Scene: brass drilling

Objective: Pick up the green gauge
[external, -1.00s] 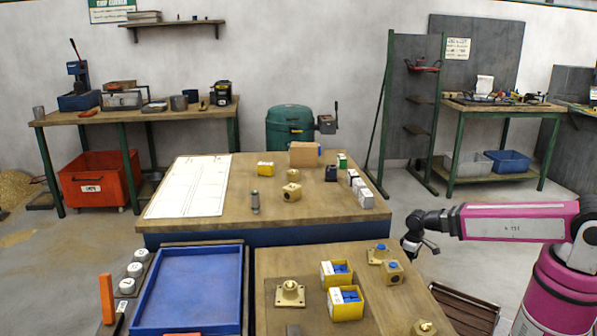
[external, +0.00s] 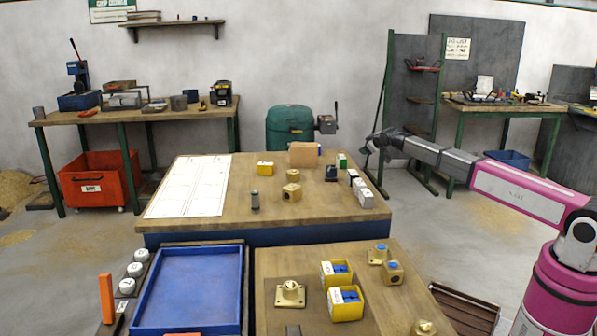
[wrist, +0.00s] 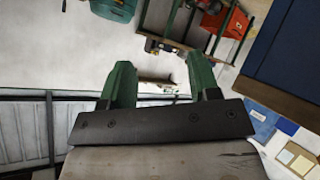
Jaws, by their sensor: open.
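A small green and white item (external: 342,160) stands near the back right of the middle table (external: 225,222). A small dark grey-green cylinder (external: 255,202) stands upright nearer the table's front. I cannot tell for sure which of them is the green gauge. My gripper (external: 371,143) is raised in the air past the table's right side, apart from both. In the wrist view my gripper (wrist: 160,76) shows two green fingers spread apart with nothing between them. Neither item can be made out in the wrist view.
Small pale boxes (external: 365,199) line the table's right edge. A brown block (external: 304,154), a yellow box (external: 265,169) and brass parts (external: 292,191) also stand there. The front table holds yellow bins (external: 346,303). A blue tray (external: 200,290) lies left of it.

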